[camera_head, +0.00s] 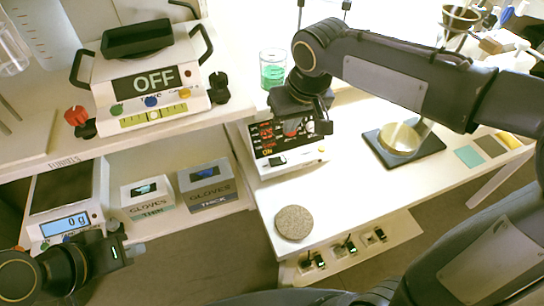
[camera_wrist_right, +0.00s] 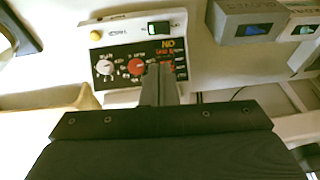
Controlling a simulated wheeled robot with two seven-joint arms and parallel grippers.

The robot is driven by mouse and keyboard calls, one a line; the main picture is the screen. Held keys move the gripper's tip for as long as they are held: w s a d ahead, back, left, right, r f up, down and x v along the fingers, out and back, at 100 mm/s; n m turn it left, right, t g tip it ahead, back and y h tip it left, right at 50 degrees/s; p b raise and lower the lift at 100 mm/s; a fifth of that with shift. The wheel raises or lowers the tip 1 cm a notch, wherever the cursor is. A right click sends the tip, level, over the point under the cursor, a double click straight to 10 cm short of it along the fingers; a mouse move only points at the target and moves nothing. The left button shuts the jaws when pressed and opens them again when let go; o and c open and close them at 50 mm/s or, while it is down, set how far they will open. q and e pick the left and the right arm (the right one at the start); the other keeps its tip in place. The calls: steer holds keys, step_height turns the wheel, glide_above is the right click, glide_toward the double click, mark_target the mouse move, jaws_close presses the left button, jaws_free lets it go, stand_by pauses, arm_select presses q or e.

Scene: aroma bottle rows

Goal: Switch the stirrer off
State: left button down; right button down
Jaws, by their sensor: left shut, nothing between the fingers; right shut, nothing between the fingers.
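The stirrer (camera_head: 292,164) is a white box with a black panel and red lettering, standing on the white table. In the right wrist view the stirrer panel (camera_wrist_right: 118,72) carries a white knob (camera_wrist_right: 104,67), a red knob (camera_wrist_right: 136,66) and yellow letters that seem to read ON. A black and green rocker switch (camera_wrist_right: 159,28) sits on its white front strip. My right gripper (camera_head: 304,126) is shut and empty above the panel, hiding part of it. In the wrist view its fingertips (camera_wrist_right: 158,72) overlap the panel beside the red knob; contact cannot be told. My left gripper (camera_head: 134,250) is shut and empty at lower left.
A white device (camera_head: 151,88) reading OFF stands on the left shelf. A scale (camera_head: 67,205) reading 0 g and two glove boxes (camera_head: 147,196) are below. A beaker of green liquid (camera_head: 273,70) stands behind the stirrer. A cork mat (camera_head: 295,223) lies in front.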

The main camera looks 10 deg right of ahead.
mark_target(274, 160)
steer(key=shift+w+a+f, duration=0.1)
steer(key=shift+w+a, duration=0.3)
steer(key=shift+a, duration=0.05)
steer(key=shift+f, duration=0.15)
steer(key=x, duration=0.4)
steer(key=b+x, duration=0.1)
steer(key=x, duration=0.3)
steer(key=s+b+x, duration=0.1)
steer(key=x, duration=0.3)
steer(key=shift+w+f, duration=0.15)
steer(key=shift+f, duration=0.25)
steer(key=shift+a+f, duration=0.15)
steer(key=shift+f, duration=0.4)
